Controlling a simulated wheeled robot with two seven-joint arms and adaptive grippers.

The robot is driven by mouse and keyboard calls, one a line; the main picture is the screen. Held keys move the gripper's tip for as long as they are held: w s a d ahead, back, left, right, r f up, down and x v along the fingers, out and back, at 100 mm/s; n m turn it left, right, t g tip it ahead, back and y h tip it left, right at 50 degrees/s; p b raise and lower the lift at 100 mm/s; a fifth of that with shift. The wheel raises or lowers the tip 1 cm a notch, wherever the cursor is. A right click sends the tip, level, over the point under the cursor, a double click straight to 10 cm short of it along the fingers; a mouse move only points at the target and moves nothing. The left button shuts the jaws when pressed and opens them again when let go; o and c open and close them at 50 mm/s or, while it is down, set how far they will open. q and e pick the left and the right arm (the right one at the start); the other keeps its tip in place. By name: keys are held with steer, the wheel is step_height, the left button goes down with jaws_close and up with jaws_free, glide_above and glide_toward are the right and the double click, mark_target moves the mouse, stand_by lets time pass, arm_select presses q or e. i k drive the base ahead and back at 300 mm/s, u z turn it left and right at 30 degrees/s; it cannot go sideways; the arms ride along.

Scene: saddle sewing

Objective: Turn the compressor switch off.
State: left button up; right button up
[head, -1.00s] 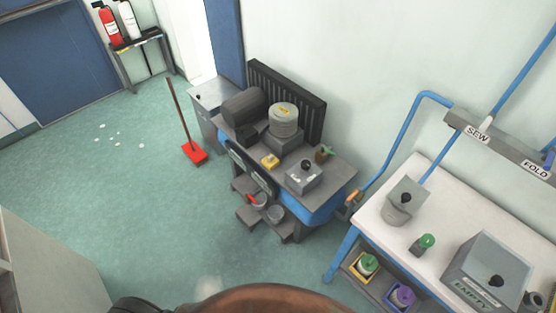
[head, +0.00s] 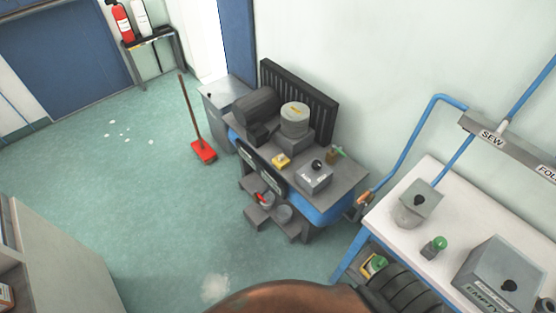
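A dark machine with a horizontal cylinder (head: 255,105) stands on a blue-sided bench (head: 331,213) in the middle of the head view; it looks like the compressor, but I cannot be sure. A small yellow box (head: 281,160) sits in front of it on the bench top. It may bear the switch, but it is too small to tell or to read a setting. A grey round canister (head: 295,119) stands beside the cylinder. Neither of my grippers is in view.
A grey box with a black knob (head: 314,179) is on the same bench. A red broom (head: 203,151) stands on the floor left of it. A white table (head: 447,183) with grey boxes is at right. The green floor (head: 150,215) left of the bench is mostly clear.

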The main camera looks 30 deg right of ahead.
mark_target(316, 165)
steer(key=u, duration=0.1)
steer(key=i, duration=1.75)
steer(key=z, duration=1.85)
